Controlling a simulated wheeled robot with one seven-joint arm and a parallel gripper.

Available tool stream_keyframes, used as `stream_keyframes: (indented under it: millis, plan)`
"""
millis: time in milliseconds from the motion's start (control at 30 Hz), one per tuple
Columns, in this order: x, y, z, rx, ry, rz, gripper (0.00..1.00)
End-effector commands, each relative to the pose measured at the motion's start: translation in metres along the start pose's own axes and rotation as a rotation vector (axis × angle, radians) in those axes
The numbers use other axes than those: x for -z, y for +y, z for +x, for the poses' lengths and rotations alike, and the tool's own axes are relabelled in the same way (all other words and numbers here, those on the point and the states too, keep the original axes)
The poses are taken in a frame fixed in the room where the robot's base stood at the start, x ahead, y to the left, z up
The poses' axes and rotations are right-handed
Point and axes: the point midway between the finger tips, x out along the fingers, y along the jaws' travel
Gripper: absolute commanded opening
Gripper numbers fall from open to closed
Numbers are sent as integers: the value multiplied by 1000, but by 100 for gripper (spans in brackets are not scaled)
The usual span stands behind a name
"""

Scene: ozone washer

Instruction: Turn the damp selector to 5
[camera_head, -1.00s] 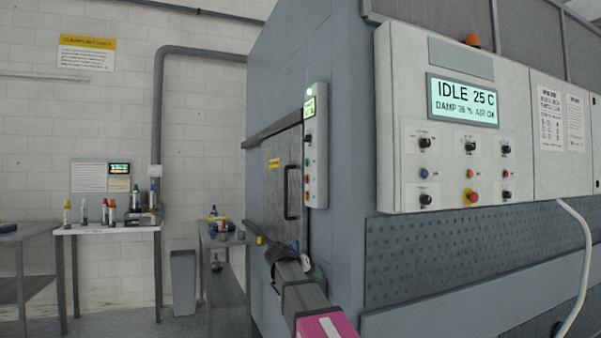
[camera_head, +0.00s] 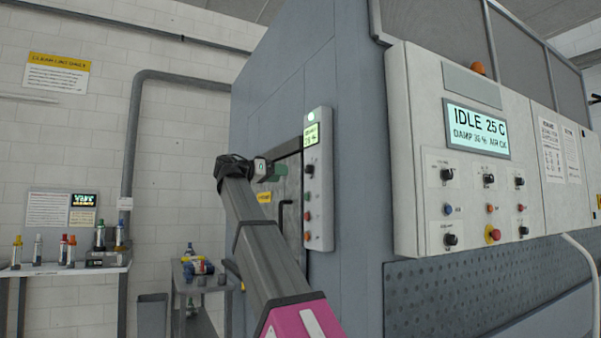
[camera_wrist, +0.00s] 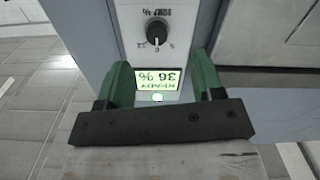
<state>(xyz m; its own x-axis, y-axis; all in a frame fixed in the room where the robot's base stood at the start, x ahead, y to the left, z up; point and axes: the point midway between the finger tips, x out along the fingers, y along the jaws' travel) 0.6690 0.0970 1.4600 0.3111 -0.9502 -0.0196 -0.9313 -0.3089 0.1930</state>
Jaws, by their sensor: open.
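The damp selector is a round black knob (camera_wrist: 157,30) on the narrow white panel, with an upside-down "DAMP %" label in the wrist view. Its scale marks are too small to read surely, and I cannot tell its setting. Below it in that view, a lit green display (camera_wrist: 158,79) reads "READY 36 %" upside down. In the head view, the narrow panel (camera_head: 318,218) stands beside the machine door. My gripper (camera_wrist: 161,62) has two green fingers, open and empty, apart from the knob. In the head view, my gripper (camera_head: 272,172) is in front of the door, left of the panel's upper part.
A large control box (camera_head: 420,150) with more knobs, buttons and an "IDLE 25 C" screen (camera_head: 477,131) juts out at the right. A small cart (camera_head: 205,285) and a bench (camera_head: 65,270) with bottles stand at the left.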

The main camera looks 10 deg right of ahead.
Motion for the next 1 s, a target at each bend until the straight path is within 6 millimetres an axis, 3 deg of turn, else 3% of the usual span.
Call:
stream_keyframes:
  millis: [100,267,700,1000]
  plan:
    - [18,11,-5,-19,13,31,61]
    - [20,14,2,-24,17,39,61]
    - [21,15,73,-24,15,36,61]
    - [21,15,100,-22,16,36,61]
